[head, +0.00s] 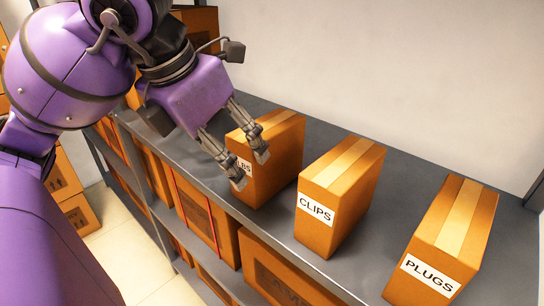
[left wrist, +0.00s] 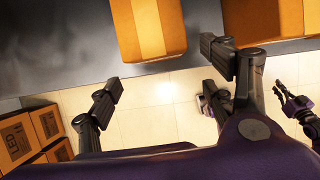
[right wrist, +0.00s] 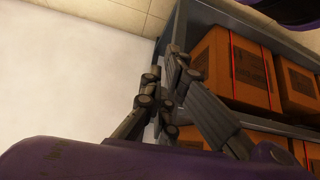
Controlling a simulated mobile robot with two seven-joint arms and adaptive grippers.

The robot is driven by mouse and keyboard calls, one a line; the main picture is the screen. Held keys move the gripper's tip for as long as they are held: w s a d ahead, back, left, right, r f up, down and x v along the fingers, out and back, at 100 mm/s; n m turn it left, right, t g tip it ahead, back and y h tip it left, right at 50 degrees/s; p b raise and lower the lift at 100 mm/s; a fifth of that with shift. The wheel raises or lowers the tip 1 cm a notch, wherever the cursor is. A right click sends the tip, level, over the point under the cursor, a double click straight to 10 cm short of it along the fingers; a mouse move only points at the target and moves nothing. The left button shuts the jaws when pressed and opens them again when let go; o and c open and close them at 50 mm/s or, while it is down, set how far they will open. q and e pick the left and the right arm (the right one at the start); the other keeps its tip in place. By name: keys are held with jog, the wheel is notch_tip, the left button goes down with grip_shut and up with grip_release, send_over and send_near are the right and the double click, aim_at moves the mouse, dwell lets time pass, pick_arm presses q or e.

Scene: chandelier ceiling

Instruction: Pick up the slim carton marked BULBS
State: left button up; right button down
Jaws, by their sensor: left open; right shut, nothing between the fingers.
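The slim orange carton (head: 278,150) stands upright on the grey shelf, with a pale tape strip on top. Its white label is partly covered by my left gripper, leaving "LBS" readable. My left gripper (head: 250,168) is open, its fingertips in front of and over the carton's near side. In the left wrist view an orange carton (left wrist: 148,28), apparently the same one, lies ahead between the open fingers (left wrist: 165,75), with a gap; its label does not show there. My right gripper (right wrist: 163,90) is shut and empty, away from the shelf top, beside lower boxes.
The CLIPS carton (head: 340,195) stands just right of the slim carton, and the PLUGS carton (head: 448,240) farther right. A white wall (head: 390,80) rises behind the shelf (head: 385,225). Larger boxes (head: 205,215) fill the level below. More boxes (left wrist: 28,135) stand at left.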

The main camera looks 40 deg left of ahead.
aim_at(267, 125)
pick_arm(q)
jog(key=w, duration=0.6)
jog(key=w+p, duration=0.1)
jog(key=w, duration=0.3)
jog(key=shift+d, duration=0.25)
jog(key=shift+w+f, duration=0.15)
jog(key=shift+f, duration=0.5)
jog(key=shift+f, duration=0.25)
grip_shut()
dwell(0.4)
